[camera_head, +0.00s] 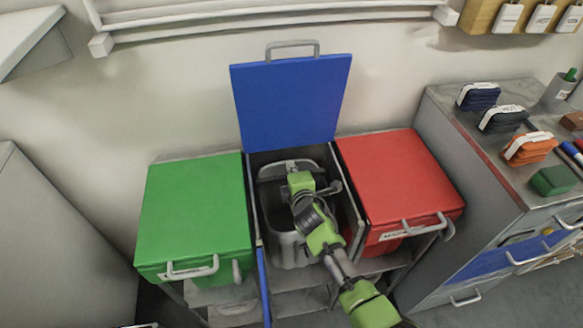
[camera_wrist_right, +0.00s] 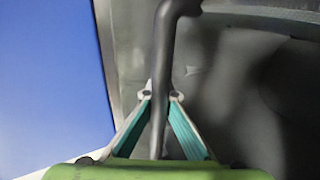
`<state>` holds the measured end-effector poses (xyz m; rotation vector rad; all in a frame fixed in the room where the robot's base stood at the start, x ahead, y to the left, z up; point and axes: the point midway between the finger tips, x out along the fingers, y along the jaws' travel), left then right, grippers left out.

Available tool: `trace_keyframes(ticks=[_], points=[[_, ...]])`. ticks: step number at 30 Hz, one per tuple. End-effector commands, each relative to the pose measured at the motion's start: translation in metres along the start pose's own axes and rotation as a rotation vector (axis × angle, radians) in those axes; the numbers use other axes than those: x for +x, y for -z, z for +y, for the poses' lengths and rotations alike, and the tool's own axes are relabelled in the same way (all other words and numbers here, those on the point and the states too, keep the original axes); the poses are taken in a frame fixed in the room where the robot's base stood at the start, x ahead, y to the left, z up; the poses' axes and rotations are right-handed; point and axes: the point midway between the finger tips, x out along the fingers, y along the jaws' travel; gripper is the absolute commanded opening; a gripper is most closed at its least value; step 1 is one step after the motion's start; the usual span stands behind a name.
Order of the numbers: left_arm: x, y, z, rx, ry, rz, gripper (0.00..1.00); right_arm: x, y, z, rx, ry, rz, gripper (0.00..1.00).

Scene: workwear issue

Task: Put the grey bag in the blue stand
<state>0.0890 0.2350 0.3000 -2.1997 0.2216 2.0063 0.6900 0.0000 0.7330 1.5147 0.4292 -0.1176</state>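The blue stand has its blue lid (camera_head: 290,105) raised against the wall, between a green-lidded and a red-lidded stand. The grey bag (camera_head: 288,252) is inside the blue stand's opening, upright and open at the top. My right gripper (camera_head: 300,184) is over the bag's top. In the right wrist view my right gripper (camera_wrist_right: 161,97) has its two teal-padded fingertips close on either side of a dark grey bar that appears to be the bag's handle (camera_wrist_right: 174,40). The arm hides part of the bag, and its underside is hidden. My left gripper is not in view.
The green-lidded stand (camera_head: 195,210) and red-lidded stand (camera_head: 395,180) are shut close on either side. A grey cabinet (camera_head: 470,185) with folded items on top stands at right. A white rail (camera_head: 270,25) runs along the wall above the raised lid.

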Motion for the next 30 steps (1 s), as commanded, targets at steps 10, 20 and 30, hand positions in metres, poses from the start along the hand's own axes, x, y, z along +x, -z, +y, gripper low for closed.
trace_keyframes(ticks=[10, 20, 30], points=[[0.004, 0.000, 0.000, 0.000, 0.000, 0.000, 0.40, 0.002, 0.000, -0.005, 0.000, 0.001, 0.000, 0.00], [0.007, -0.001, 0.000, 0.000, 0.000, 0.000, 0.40, 0.003, 0.000, -0.011, 0.000, 0.005, -0.001, 0.18], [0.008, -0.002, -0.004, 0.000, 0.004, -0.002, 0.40, 0.002, -0.001, -0.011, 0.000, 0.005, -0.001, 0.18]])
